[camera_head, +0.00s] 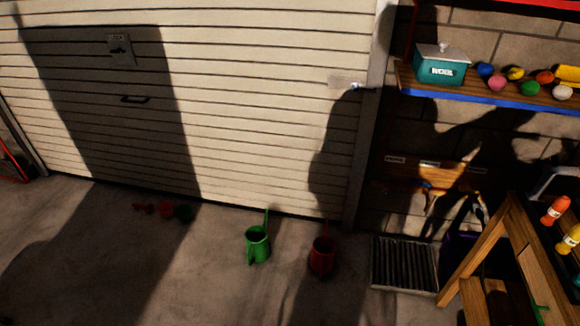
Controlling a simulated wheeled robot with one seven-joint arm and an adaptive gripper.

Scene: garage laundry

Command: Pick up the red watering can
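A red watering can (321,257) stands upright on the concrete floor, in shadow, a little right of the picture's middle and near the garage door. A green watering can (257,245) stands on the floor to its left, in brighter light, apart from it. My gripper is not in the camera's view, so its state and place do not show.
A dark floor grate (404,264) lies right of the red can. A wooden workbench (478,255) with bottles stands at the right. A shelf (500,101) holds a teal box and several balls. Small dark red and green items (167,210) lie left. Floor between is clear.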

